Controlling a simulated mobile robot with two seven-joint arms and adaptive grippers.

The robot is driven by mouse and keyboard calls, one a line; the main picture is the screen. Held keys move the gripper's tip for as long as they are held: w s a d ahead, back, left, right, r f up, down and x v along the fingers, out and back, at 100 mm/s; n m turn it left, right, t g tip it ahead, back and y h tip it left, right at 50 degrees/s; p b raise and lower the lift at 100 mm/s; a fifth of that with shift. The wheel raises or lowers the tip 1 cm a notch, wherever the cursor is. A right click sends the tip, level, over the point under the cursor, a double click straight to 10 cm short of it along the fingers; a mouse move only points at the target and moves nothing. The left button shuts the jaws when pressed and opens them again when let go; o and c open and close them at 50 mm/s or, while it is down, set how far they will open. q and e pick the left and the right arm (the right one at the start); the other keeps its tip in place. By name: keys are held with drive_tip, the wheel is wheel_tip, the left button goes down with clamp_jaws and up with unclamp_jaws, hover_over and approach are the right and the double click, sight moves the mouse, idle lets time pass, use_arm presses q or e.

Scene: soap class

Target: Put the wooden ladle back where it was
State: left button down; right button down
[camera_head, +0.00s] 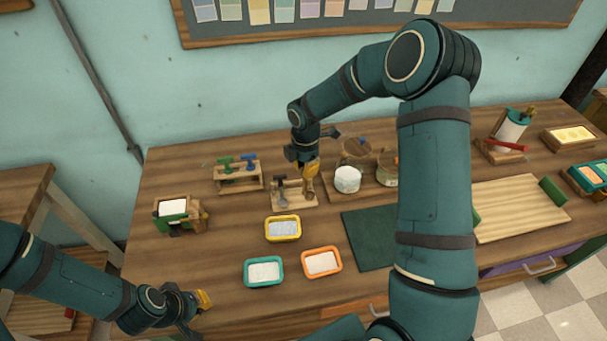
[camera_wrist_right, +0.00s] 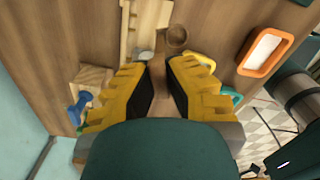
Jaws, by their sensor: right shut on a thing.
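My right gripper (camera_head: 309,178) is over the small light wooden rack (camera_head: 296,196) at the middle of the table. In the right wrist view its yellow fingers (camera_wrist_right: 161,70) are shut on the wooden ladle, whose round brown bowl (camera_wrist_right: 177,38) shows just beyond the fingertips. The ladle is mostly hidden by the gripper in the head view. The light rack also shows in the wrist view (camera_wrist_right: 129,36), left of the ladle; I cannot tell whether they touch. A dark-handled tool (camera_head: 282,192) is at the rack. My left gripper (camera_head: 203,300) is low at the left, its opening unclear.
A white-filled jar (camera_head: 347,179) stands close right of the rack. A stand with green and blue tools (camera_head: 238,174) is to its left. Yellow (camera_head: 283,238), teal (camera_head: 263,284) and orange (camera_head: 321,274) trays lie in front. A dark green mat (camera_head: 368,251) lies right of them.

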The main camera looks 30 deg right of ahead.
use_arm(q)
drive_tip(key=shift+f, duration=0.2)
use_arm(e)
wheel_tip(320, 180, down, 5)
drive_tip(key=shift+r, duration=0.1)
use_arm(q)
drive_tip(key=shift+r, duration=0.3)
use_arm(e)
drive_tip(key=w, duration=0.2)
drive_tip(key=w+d+f, duration=0.1)
drive_tip(key=w, duration=0.1)
use_arm(q)
drive_tip(key=shift+f, duration=0.15)
use_arm(e)
drive_tip(key=shift+f, duration=0.2)
drive_tip(key=c, duration=1.1)
unclamp_jaws()
drive_tip(key=shift+c, duration=0.2)
